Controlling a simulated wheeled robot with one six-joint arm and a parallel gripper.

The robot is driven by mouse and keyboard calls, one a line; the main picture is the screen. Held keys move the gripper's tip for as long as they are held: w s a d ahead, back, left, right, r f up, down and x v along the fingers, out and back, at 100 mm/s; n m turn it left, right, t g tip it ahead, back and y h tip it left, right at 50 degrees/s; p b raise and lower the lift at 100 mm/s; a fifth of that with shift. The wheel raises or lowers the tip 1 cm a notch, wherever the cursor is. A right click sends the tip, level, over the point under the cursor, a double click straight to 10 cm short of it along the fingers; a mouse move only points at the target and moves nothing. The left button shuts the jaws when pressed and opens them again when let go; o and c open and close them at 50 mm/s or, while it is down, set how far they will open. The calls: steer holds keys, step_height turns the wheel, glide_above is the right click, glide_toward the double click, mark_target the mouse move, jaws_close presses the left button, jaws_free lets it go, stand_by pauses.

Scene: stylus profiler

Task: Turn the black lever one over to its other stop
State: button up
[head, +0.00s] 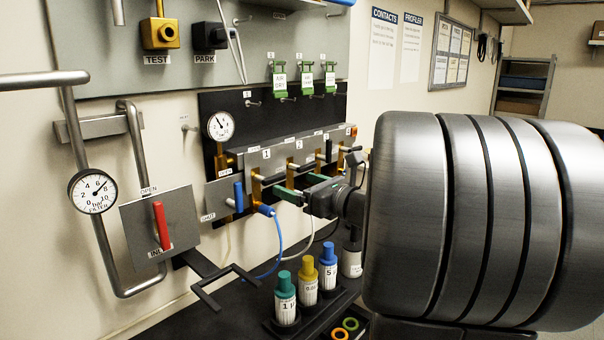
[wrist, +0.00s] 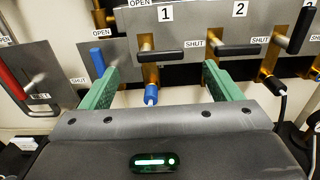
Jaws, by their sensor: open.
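Black lever one (wrist: 160,57) is below the number 1 plate on the grey valve panel. Its handle lies level, with its right end near a SHUT label; an OPEN label is above it. In the head view lever one (head: 271,180) is small and partly crowded by my gripper. My gripper (wrist: 160,70) faces the panel with its green fingers wide apart and nothing between them. In the wrist view the fingertips are left and right of lever one and lower than it. In the head view my gripper (head: 293,184) is close in front of the panel; the exact gap is unclear.
Lever two (wrist: 238,50) lies level to the right; lever three (wrist: 299,32) stands steeply. A blue lever (wrist: 97,58) stands upright near the left finger. A blue hose fitting (wrist: 151,95) hangs below lever one. A red lever (head: 161,225) and capped bottles (head: 286,308) are nearby.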

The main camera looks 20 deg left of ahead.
mark_target(276, 177)
steer(key=p+x, duration=0.1)
steer(key=x, duration=0.7)
steer(key=shift+w+a, duration=0.15)
steer(key=shift+a, duration=0.15)
steer(key=c, duration=1)
